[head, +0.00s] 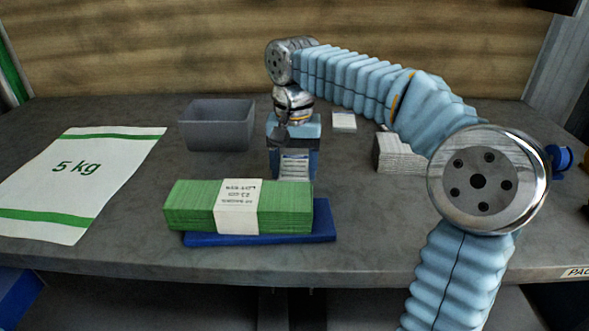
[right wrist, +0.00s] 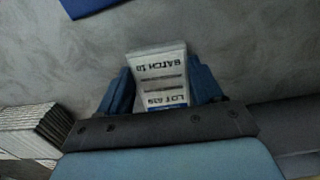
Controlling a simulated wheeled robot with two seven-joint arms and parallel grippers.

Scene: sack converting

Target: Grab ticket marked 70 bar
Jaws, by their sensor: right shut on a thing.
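My right gripper (head: 294,163) is over the table behind the green bundle, pointing down. It is shut on a small white printed ticket (head: 295,167). In the right wrist view the ticket (right wrist: 158,68) sits between the two blue fingers of the gripper (right wrist: 160,88). Its print is upside down there and seems to read "BATCH" and "LOT" with numbers; I cannot make out "70 bar". Another small pale card or pad (head: 344,121) lies farther back, its print too small to read. My left gripper is not in view.
A green banded bundle (head: 185,207) lies on a blue pad (head: 322,231) in front. A grey bin (head: 218,133) stands behind left, and a white "5 kg" sack (head: 85,185) lies flat at left. A pale stack (head: 398,155) is to the right. The front right tabletop is mostly clear.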

